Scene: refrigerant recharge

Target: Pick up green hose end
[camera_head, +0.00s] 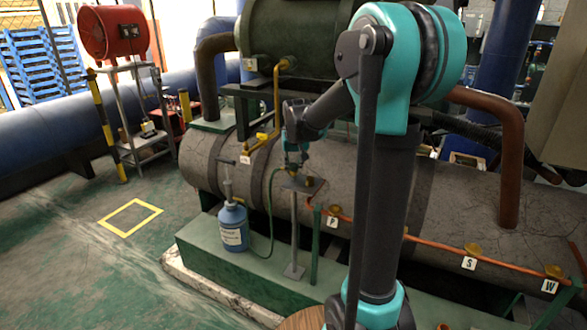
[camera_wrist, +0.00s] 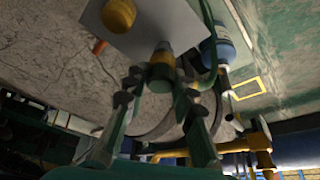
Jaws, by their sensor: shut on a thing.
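The green hose end (camera_wrist: 162,73), a green fitting with a brass collar, sits between the fingers of my gripper (camera_wrist: 160,88) in the wrist view. My gripper is shut on it. The hose end is close against the grey plate (camera_wrist: 150,20) of a small stand; I cannot tell whether it touches. In the head view my gripper (camera_head: 292,168) is just above that plate (camera_head: 302,185), and the hose end is too small to make out. The green hose (camera_head: 271,215) hangs in a loop beside the blue refrigerant bottle (camera_head: 233,228).
A brass fitting (camera_head: 309,181) stands on the plate, beside my gripper. A large grey cracked tank (camera_head: 335,175) lies behind. An orange pipe (camera_head: 420,242) with labelled brass ports runs to the right. A yellow-framed floor square (camera_head: 130,218) is empty at left.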

